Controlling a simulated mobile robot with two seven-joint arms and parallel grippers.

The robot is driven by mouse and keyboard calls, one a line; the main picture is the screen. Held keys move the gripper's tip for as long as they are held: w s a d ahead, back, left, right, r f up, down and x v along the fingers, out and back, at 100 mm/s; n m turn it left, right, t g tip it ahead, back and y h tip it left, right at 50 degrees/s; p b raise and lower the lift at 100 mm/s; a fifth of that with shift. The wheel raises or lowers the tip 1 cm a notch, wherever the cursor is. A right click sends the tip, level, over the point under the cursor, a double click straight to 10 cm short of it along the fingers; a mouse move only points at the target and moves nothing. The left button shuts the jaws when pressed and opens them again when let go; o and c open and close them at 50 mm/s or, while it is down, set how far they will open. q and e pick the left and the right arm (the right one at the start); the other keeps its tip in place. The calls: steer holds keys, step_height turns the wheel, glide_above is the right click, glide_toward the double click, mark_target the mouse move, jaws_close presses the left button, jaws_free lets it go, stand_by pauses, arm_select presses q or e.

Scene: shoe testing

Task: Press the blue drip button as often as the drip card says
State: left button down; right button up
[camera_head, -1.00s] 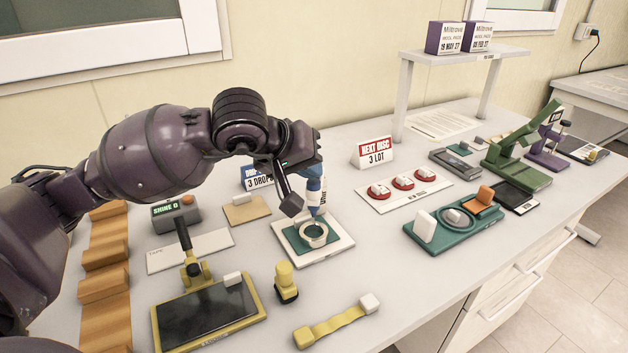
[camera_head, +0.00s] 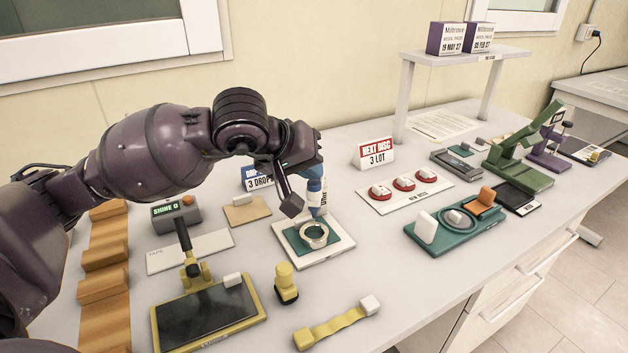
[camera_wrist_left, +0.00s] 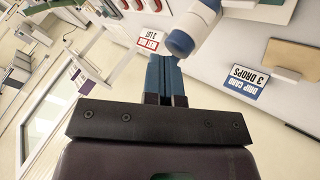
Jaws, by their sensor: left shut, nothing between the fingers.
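The drip card (camera_head: 258,179) stands at the back of the table, partly behind my left arm. In the left wrist view the drip card (camera_wrist_left: 237,83) reads "3 DROPS". A white dropper (camera_head: 322,200) with blue parts stands over a ring on a white and green plate (camera_head: 338,243). My left gripper (camera_head: 314,176) is at the dropper's top, shut and empty. In the left wrist view its blue fingertips (camera_wrist_left: 163,62) are close to the dropper's blue end (camera_wrist_left: 181,43); I cannot tell whether they touch. Which blue part is the button is unclear. My right gripper is not in view.
The next disc card (camera_head: 374,152) reads "3 LOT". Red discs stand on a white strip (camera_head: 412,199). A green fixture (camera_head: 434,245) is to the right. The front right table edge is clear.

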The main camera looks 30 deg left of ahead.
mark_target(311, 182)
arm_select(q)
steer(key=shift+r, duration=0.65)
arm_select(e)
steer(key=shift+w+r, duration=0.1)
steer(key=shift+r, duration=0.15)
arm_select(q)
steer(key=shift+r, duration=0.1)
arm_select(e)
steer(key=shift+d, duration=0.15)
